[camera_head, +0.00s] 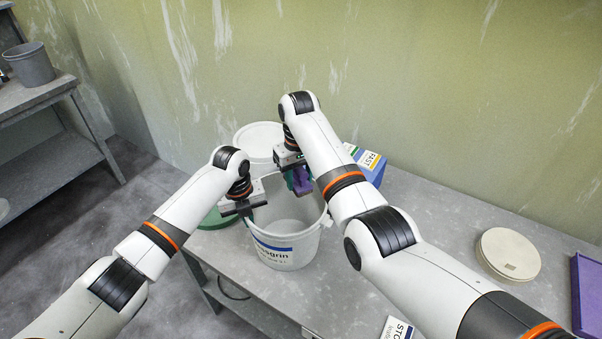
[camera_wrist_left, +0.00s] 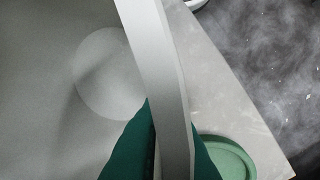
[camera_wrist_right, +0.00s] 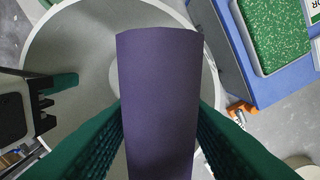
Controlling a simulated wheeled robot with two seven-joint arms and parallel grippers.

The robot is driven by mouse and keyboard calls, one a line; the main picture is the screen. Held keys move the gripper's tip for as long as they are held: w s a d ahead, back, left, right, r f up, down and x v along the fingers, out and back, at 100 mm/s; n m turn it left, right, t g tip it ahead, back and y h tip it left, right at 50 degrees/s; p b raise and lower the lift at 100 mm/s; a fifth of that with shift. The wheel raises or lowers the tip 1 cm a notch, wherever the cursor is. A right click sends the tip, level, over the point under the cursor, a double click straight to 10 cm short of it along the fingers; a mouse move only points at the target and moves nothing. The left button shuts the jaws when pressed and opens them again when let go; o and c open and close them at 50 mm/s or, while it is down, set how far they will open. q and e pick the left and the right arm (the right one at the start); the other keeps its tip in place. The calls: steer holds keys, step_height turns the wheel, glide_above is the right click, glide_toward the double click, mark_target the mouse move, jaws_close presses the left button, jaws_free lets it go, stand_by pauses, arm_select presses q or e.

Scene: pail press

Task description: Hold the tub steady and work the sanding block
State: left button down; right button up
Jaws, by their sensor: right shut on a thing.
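The white tub (camera_head: 290,247) with a blue-banded label stands on the grey bench, its mouth open upward. My left gripper (camera_head: 245,208) is at the tub's left rim; in the left wrist view its green fingers lie on either side of the tub wall (camera_wrist_left: 160,70), close against it. My right gripper (camera_head: 299,182) is shut on the purple sanding block (camera_wrist_right: 158,95), which also shows in the head view (camera_head: 304,187). The block is over the tub's mouth toward its far side. The block hides part of the tub's inside in the right wrist view.
A lidded white pail (camera_head: 258,138) stands behind the tub. A green disc (camera_head: 216,217) lies left of it. A blue box (camera_head: 372,168) with a FAST label is behind my right arm. A round beige lid (camera_head: 508,253) and purple tray (camera_head: 588,290) are at right.

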steer(key=shift+r, duration=1.55)
arm_select(q)
steer(key=c, duration=1.5)
jaws_free()
steer(key=shift+c, duration=0.2)
steer(key=shift+r, duration=0.1)
step_height(320, 180, up, 12)
steer(key=shift+a, duration=0.4)
steer(key=shift+s+f, duration=0.2)
arm_select(e)
steer(key=shift+f, duration=0.1)
